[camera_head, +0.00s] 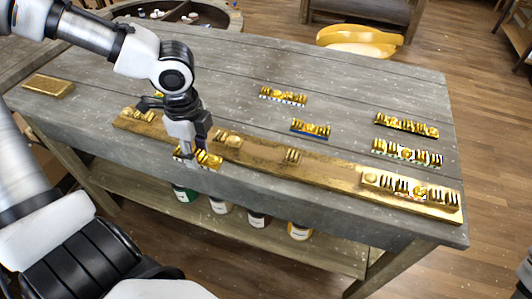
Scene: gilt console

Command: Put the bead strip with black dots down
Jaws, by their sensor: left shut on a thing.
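My left gripper (191,152) points down at the front edge of the table, left of the middle. It is shut on a gold bead strip (210,160), partly hidden by the fingers. The strip is at the front edge of the long gilt board (255,152); I cannot tell whether it touches the board or hangs just above it. The dots along its edge are too small to tell their colour. My right gripper is not in view.
More bead strips lie on the grey table (345,100): one at the back middle (283,96), a blue-edged one (310,129), two at right (406,125) (406,153). Another (410,189) lies on the board's right end. A gold bar (48,85) lies far left. Jars (300,231) stand below.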

